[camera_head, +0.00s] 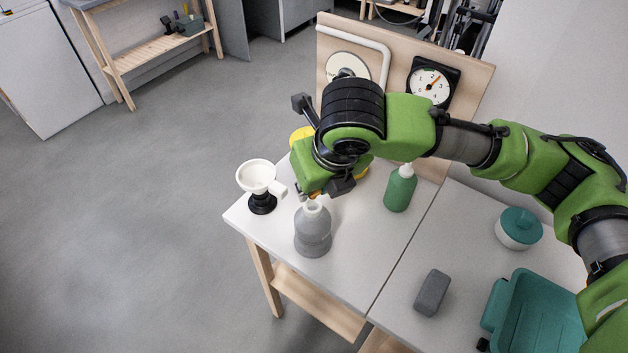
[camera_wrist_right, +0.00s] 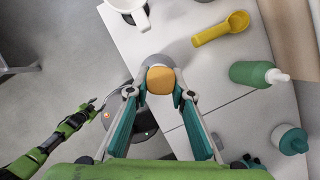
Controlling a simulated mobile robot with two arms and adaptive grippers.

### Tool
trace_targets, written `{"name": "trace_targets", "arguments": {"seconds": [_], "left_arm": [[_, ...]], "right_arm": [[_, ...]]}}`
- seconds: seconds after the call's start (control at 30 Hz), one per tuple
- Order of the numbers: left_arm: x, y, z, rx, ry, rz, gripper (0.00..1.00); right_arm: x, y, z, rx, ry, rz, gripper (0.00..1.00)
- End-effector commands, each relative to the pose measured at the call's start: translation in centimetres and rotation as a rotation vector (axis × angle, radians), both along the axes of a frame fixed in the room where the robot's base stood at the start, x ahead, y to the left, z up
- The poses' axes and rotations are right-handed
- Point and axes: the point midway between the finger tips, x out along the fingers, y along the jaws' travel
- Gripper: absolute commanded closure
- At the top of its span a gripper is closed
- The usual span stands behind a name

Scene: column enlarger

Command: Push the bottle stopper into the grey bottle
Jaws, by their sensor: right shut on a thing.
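The grey bottle (camera_head: 313,236) stands upright near the front edge of the white table, its pale mouth open to view. My right gripper (camera_head: 316,193) is just above and behind that mouth, pointing down. In the right wrist view my right gripper (camera_wrist_right: 160,92) is shut on the orange bottle stopper (camera_wrist_right: 161,80), which sits between its fingertips. A grey rounded part of the bottle (camera_wrist_right: 153,63) shows behind the stopper. Whether stopper and mouth touch, I cannot tell. My left gripper (camera_wrist_right: 88,109) shows small at the left of the wrist view, its jaws unclear.
A white funnel on a black stand (camera_head: 259,180) is close left of the bottle. A green bottle (camera_head: 400,188) stands to the right. A yellow scoop (camera_wrist_right: 221,29) lies behind. A grey block (camera_head: 432,292), teal-lidded jar (camera_head: 519,228) and teal bin (camera_head: 538,315) are further right.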

Motion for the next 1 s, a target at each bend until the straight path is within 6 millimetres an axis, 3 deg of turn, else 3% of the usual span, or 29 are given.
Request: {"name": "trace_targets", "arguments": {"seconds": [0.2,1.0], "left_arm": [[0.0,0.0,-0.7,0.000,0.000,-0.001,0.59],[0.0,0.1,0.2,0.001,0.001,0.000,0.59]], "right_arm": [[0.0,0.0,-1.7,0.001,0.001,-0.001,0.94],[-0.1,0.0,-1.5,0.000,0.000,-0.001,0.94]]}}
